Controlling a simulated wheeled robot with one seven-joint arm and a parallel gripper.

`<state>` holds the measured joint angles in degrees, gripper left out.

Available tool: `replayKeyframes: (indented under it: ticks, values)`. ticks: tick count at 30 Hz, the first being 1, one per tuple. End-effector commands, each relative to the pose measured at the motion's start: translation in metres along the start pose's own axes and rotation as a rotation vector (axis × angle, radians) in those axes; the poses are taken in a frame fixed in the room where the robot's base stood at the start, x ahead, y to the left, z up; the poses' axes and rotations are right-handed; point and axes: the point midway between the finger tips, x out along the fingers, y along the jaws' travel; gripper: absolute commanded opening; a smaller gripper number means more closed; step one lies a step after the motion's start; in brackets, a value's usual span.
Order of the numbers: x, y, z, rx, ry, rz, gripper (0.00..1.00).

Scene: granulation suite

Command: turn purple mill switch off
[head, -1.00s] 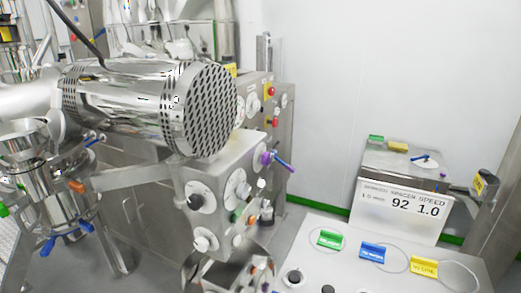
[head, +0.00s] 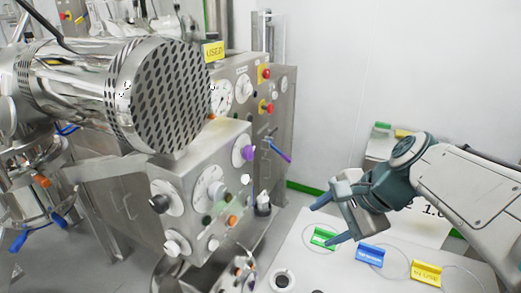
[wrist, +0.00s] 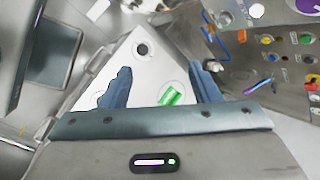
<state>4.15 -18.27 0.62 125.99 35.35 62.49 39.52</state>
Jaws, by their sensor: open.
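The purple switch (head: 243,152) is a round knob on a pale dial. It sits on the upper right of the steel control cabinet (head: 185,160), below the perforated drum. My gripper (head: 322,224) is open and empty at the right, well apart from the switch, over the white panel (head: 300,262). In the wrist view my gripper (wrist: 160,72) shows both fingers spread, with a green tag between and beyond them. A purple round shape (wrist: 306,5) is cut by the top right corner of the wrist view; I cannot tell if it is the same switch.
The perforated steel drum (head: 160,95) juts out above the cabinet. Other knobs, such as a black one (head: 160,203), crowd its face. A purple-and-blue lever (head: 280,152) sticks out to the right. Green (head: 322,238), blue (head: 370,254) and yellow (head: 426,272) tags lie on the white panel.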

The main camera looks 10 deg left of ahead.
Motion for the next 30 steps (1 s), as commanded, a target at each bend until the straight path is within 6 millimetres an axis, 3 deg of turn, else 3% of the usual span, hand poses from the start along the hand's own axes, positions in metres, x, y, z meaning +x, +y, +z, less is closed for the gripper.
replayKeyframes:
  ticks: [3,6,10,15,19,30]
  values:
    - [-0.001,-0.054,0.002,0.344,-0.176,-0.103,0.56]
    - [-0.009,-0.093,0.002,0.584,-0.324,-0.159,0.56]
    - [-0.02,-0.13,-0.001,0.794,-0.476,-0.196,0.56]
    - [-0.028,-0.151,-0.003,0.914,-0.575,-0.207,0.56]
    - [-0.022,-0.158,0.001,0.929,-0.589,-0.207,0.56]
    - [0.04,-0.188,0.03,0.927,-0.585,-0.204,0.56]
